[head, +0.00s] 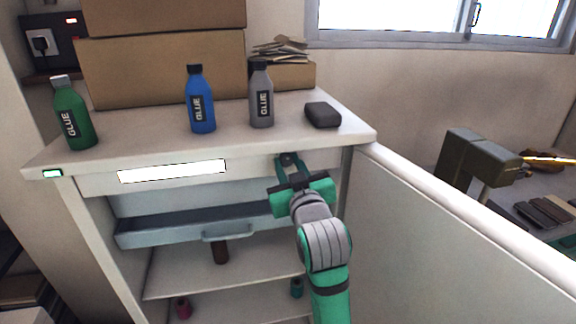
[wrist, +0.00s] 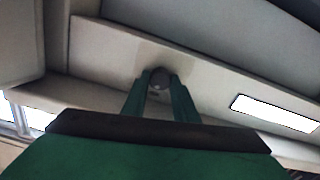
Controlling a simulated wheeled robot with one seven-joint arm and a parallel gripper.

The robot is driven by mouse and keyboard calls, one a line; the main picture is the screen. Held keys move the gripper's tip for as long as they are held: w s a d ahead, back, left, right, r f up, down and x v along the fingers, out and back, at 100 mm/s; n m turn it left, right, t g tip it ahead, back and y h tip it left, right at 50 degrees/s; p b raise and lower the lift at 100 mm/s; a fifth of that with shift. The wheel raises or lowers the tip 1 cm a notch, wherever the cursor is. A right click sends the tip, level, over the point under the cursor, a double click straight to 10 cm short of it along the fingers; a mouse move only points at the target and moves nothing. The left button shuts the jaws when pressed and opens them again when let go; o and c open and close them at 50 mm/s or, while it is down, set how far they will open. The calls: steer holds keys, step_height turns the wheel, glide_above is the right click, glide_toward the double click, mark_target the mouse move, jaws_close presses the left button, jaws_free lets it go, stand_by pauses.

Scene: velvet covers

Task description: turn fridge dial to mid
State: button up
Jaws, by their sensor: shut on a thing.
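The fridge (head: 90,182) stands open, with its door (head: 450,235) swung out to the right. The dial (wrist: 158,78) is a small dark round knob on the pale panel under the fridge's top edge, right of the lit strip in the head view. My gripper (head: 289,160) reaches up into the open fridge at this panel. In the wrist view its two green fingers (wrist: 160,92) are on either side of the dial and shut on it. The fingers hide part of the dial, and I cannot tell which setting it points to.
A lit strip (head: 172,171) is on the same panel. A drawer (head: 180,231) and shelves with small bottles are below. Green (head: 72,118), blue (head: 201,105) and grey (head: 261,100) glue bottles and a dark block (head: 323,115) stand on top. The open door bounds the right side.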

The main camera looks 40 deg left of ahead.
steer(key=shift+n, duration=0.6)
steer(key=o, duration=1.1)
steer(key=shift+c, duration=0.2)
steer(key=v, duration=1.1)
